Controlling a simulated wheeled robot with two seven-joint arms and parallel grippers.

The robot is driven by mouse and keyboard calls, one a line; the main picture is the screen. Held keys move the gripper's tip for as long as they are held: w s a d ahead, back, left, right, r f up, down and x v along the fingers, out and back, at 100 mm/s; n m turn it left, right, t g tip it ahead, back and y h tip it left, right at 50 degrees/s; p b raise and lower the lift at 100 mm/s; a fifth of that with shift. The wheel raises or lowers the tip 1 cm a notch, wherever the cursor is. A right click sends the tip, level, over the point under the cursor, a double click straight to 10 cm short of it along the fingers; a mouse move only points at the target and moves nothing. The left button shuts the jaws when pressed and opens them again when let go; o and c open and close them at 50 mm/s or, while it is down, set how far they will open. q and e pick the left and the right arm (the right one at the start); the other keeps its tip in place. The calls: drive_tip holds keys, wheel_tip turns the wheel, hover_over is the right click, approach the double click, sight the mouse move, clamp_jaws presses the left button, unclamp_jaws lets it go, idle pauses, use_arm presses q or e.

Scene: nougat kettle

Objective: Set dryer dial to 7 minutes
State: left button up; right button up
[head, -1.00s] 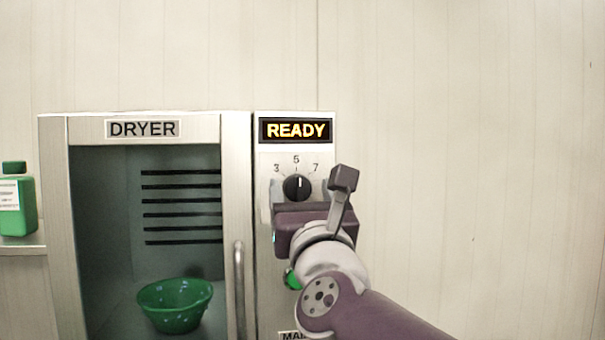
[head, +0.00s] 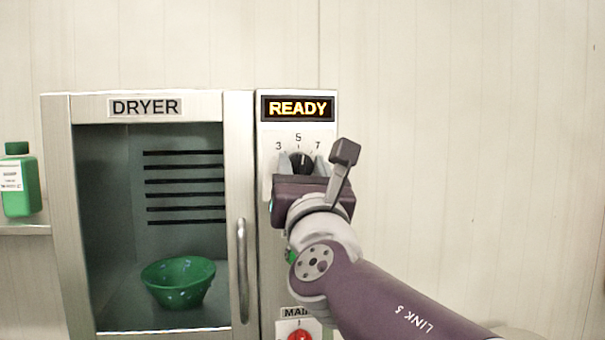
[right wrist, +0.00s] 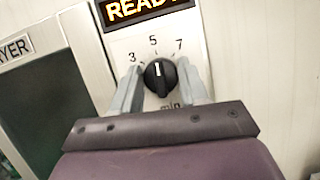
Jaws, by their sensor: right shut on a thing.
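The black dryer dial (head: 302,160) sits on the dryer's control panel, under the numbers 3, 5 and 7. Its white pointer mark points up, near the 5. The dial also shows in the right wrist view (right wrist: 159,79), with its mark near the 5. My right gripper (head: 302,168) is at the panel, with one grey finger on each side of the dial, shut on it. In the right wrist view both fingers (right wrist: 160,84) flank the dial. My left gripper is not in view.
The display (head: 297,108) above the dial reads READY. The dryer (head: 148,107) stands left of the panel, with a vertical handle (head: 242,270) and a green bowl (head: 178,281) inside. A red button (head: 299,336) is below. A green bottle (head: 19,180) stands far left.

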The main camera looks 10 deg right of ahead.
drive_tip(key=m+h+b, duration=0.1)
drive_tip(key=m, duration=0.2)
drive_tip(key=m+h+b, duration=0.1)
drive_tip(key=m+h, duration=0.1)
drive_tip(key=shift+m+g, duration=0.3)
drive_tip(key=shift+m, duration=0.1)
drive_tip(key=shift+m+g+h+b, duration=0.35)
drive_tip(key=shift+m+h, duration=0.15)
drive_tip(key=shift+m, duration=0.8)
drive_tip(key=shift+m+g+h+b, duration=0.35)
drive_tip(key=shift+m+h, duration=0.15)
drive_tip(key=shift+m, duration=0.8)
drive_tip(key=shift+r+m, duration=0.1)
drive_tip(key=shift+m, duration=0.2)
drive_tip(key=o, duration=0.9)
drive_tip(key=shift+o, duration=0.8)
drive_tip(key=shift+s, duration=0.15)
